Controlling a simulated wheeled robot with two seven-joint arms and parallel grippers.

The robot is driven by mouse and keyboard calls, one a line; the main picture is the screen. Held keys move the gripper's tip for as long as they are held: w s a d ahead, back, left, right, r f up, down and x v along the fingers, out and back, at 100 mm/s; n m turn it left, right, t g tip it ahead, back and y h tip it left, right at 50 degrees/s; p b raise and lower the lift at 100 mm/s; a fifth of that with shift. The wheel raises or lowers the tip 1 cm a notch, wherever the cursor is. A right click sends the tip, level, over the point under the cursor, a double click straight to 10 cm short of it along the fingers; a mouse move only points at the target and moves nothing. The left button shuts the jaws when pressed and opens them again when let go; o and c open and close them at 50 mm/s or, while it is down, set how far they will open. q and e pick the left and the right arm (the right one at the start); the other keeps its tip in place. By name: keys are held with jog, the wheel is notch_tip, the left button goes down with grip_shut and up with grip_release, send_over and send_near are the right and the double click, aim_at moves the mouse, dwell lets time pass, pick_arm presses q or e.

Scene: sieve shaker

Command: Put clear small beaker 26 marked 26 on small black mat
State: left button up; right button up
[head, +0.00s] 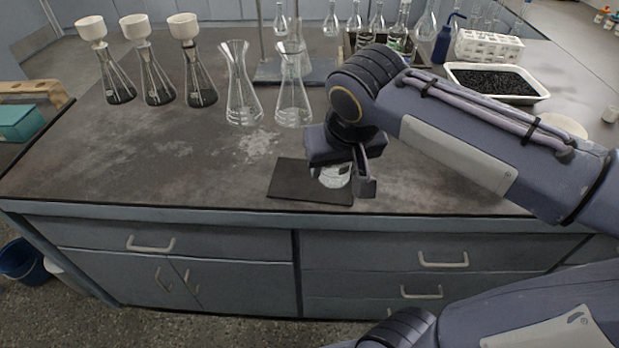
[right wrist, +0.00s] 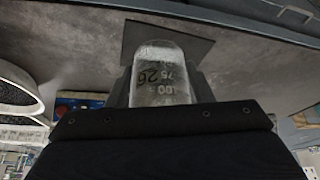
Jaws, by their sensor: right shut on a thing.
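The clear small beaker (head: 333,176) is marked 26; the mark shows upside down in the right wrist view (right wrist: 158,78). My right gripper (head: 347,182) is shut on the beaker, with one finger on each side of it. The small black mat (head: 290,181) lies on the bench near its front edge. In the head view the beaker is over the right part of the mat. I cannot tell whether its base touches the mat. The mat also shows behind the beaker in the right wrist view (right wrist: 196,44). My left gripper is not in view.
Two clear empty flasks (head: 243,100) stand behind the mat. Several flasks with white funnels (head: 158,85) stand at the back left. A white tray of black granules (head: 497,82) lies at the back right. The bench left of the mat is clear.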

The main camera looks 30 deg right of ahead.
jog(key=w+f, duration=0.2)
jog(key=w, duration=0.1)
jog(key=w+d+f+b, duration=0.1)
jog(key=w+f, duration=0.2)
jog(key=w, duration=0.1)
jog(key=w+d+f, duration=0.1)
jog(key=w+f, duration=0.2)
jog(key=w, duration=0.1)
jog(key=shift+d+f, duration=0.1)
jog(key=shift+d, duration=0.15)
jog(key=shift+w+f+b, duration=0.3)
jog(key=shift+w+f, duration=0.05)
jog(key=shift+f, duration=0.05)
jog(key=shift+w+d+f+b, duration=0.15)
jog(key=shift+f+b, duration=0.2)
jog(key=shift+f, duration=1.25)
jog(key=shift+f, duration=0.15)
jog(key=o, duration=1)
